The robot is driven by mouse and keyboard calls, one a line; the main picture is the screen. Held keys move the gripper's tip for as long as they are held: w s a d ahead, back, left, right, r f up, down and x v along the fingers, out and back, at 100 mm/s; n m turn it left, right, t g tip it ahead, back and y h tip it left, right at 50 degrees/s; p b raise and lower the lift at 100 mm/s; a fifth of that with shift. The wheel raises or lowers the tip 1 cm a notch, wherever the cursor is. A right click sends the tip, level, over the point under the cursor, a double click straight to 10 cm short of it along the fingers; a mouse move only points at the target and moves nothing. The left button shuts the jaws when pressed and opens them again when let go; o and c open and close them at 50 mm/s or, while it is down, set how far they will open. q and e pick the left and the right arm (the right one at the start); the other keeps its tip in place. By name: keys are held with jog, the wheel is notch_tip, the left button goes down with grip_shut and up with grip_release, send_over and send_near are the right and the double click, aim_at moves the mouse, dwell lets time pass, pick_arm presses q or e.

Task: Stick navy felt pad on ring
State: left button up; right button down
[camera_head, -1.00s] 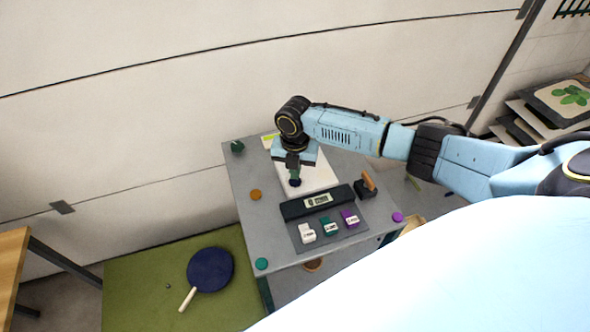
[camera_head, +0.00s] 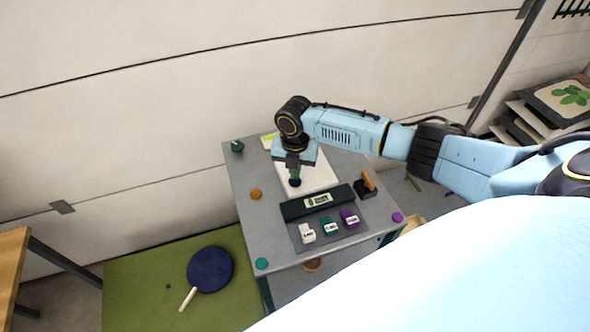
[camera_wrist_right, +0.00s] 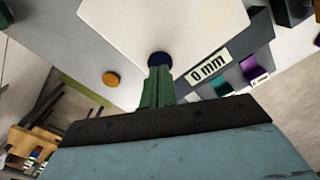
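My right gripper (camera_head: 295,178) points down over a white plate (camera_head: 318,178) on the grey table. A small navy disc, the navy felt pad (camera_wrist_right: 158,60), shows at its fingertips over the plate; it also shows in the head view (camera_head: 295,182). The narrow green fingers appear closed together at the pad. I cannot tell whether the pad touches the plate. No ring can be made out; the gripper may hide it. My left gripper is not in view.
A dark gauge (camera_head: 317,202) reading 0 mm stands in front of the plate, with white, teal and purple labelled blocks nearby. Orange (camera_head: 256,194), teal (camera_head: 261,263) and purple (camera_head: 397,217) discs lie near the table edges. A wood-handled stamp-like block (camera_head: 366,186) stands right.

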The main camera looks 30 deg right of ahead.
jog(key=shift+f+b, duration=0.65)
jog(key=shift+f, duration=0.25)
dwell(0.3)
dwell(0.9)
notch_tip(320, 180, up, 7)
jog(key=p, duration=0.7)
jog(key=shift+r, duration=0.1)
dwell(0.4)
